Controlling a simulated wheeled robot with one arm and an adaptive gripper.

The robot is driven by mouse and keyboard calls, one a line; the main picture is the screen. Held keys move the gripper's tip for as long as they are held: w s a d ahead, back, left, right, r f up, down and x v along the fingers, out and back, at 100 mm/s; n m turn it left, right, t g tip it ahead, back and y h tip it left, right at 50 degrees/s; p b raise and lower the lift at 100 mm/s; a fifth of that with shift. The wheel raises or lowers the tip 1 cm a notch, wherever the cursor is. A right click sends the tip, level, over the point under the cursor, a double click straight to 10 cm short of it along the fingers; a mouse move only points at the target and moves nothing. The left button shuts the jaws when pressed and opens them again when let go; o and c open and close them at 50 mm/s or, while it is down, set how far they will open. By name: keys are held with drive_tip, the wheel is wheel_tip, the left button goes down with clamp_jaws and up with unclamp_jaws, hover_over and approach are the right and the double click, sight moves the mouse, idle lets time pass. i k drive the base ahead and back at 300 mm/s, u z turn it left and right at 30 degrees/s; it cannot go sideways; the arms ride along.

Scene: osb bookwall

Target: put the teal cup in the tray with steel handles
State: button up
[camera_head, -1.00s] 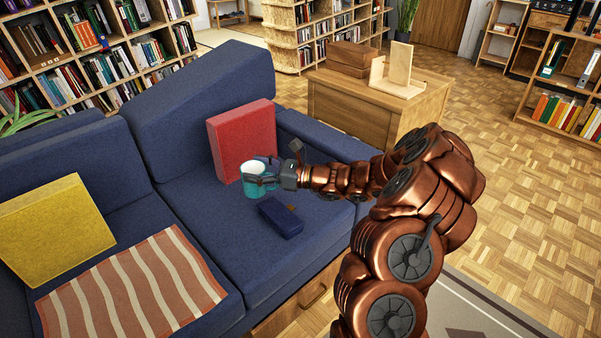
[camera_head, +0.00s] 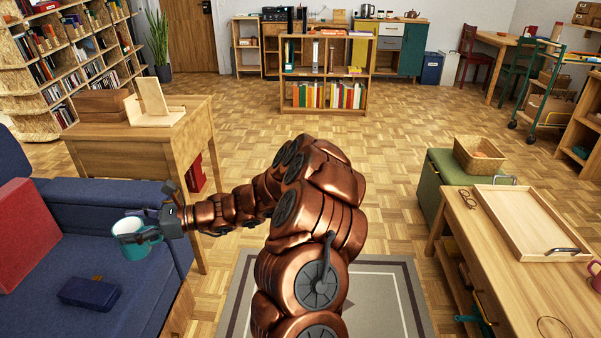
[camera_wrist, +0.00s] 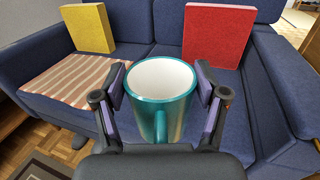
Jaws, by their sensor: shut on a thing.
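The teal cup (camera_head: 134,240) with a white inside is held in my gripper (camera_head: 150,228), above the blue sofa at the left. In the wrist view the cup (camera_wrist: 172,95) stands upright between the two fingers, its handle toward the camera. The gripper (camera_wrist: 158,100) is shut on it. The wooden tray with steel handles (camera_head: 488,212) lies on the wooden table at the right, far from the gripper. Its inside looks empty.
A green ottoman (camera_head: 432,178) holds a basket (camera_head: 478,156). A dark blue case (camera_head: 90,293) lies on the sofa. Open parquet floor lies beyond my arm.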

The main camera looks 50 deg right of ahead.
sight(517, 223)
drive_tip(key=z, duration=1.7)
drive_tip(key=i, duration=1.3)
drive_tip(key=z, duration=1.05)
drive_tip(key=i, duration=0.65)
drive_tip(key=z, duration=0.25)
